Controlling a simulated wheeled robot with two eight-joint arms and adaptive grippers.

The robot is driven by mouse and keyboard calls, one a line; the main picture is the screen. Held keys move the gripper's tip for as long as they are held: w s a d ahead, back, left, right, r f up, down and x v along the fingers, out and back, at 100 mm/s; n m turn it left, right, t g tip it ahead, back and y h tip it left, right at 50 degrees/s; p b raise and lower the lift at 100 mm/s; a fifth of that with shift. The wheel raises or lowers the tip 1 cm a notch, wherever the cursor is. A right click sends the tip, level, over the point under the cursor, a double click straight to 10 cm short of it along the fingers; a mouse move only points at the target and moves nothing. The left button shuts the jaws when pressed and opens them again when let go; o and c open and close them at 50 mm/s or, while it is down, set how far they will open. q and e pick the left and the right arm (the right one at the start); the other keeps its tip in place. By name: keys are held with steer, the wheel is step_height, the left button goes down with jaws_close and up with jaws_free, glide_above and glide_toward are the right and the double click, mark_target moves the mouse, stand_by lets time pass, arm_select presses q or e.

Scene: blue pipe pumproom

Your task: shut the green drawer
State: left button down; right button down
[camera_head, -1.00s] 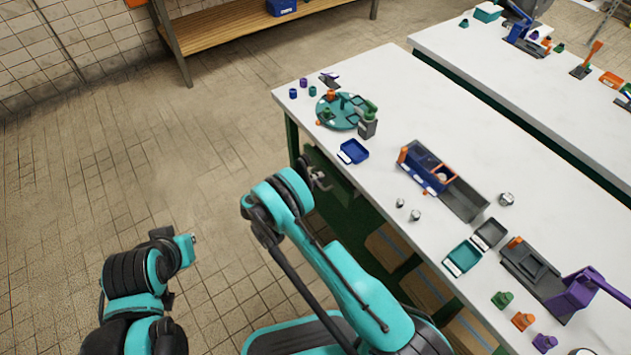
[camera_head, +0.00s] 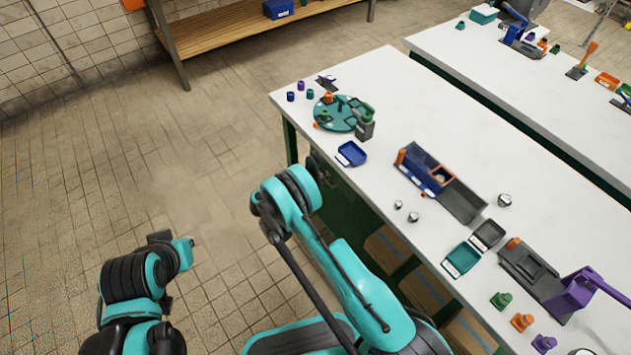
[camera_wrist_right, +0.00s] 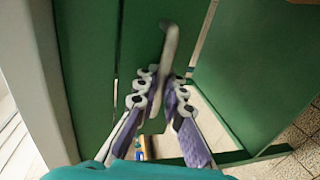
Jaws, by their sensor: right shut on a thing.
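The green drawer sits under the near edge of the white-topped bench, and its dark green front (camera_head: 347,205) is partly hidden by my right arm. In the right wrist view, green panels (camera_wrist_right: 92,70) surround a pale metal bar handle (camera_wrist_right: 171,42). My right gripper (camera_wrist_right: 163,88) is shut on this handle, its purple-padded fingers on either side of it. In the head view, the right gripper (camera_head: 324,173) is small and dark at the bench edge. How far the drawer stands out is hard to tell. My left arm shows at lower left, but its gripper does not.
The bench top (camera_head: 370,95) holds a teal round tray (camera_head: 337,117), a blue tray (camera_head: 351,153), a blue and orange box (camera_head: 425,170) and a purple-handled device (camera_head: 575,293). Cardboard boxes (camera_head: 388,247) stand below. Tiled floor is free to the left.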

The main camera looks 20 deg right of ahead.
steer(key=c, duration=1.9)
jaws_free()
steer(key=shift+w+d, duration=0.1)
steer(key=shift+d, duration=0.15)
steer(key=shift+a, duration=0.15)
steer(key=v, duration=1.1)
steer(key=shift+a+r, duration=0.1)
steer(key=shift+a, duration=0.25)
steer(key=shift+r, duration=0.1)
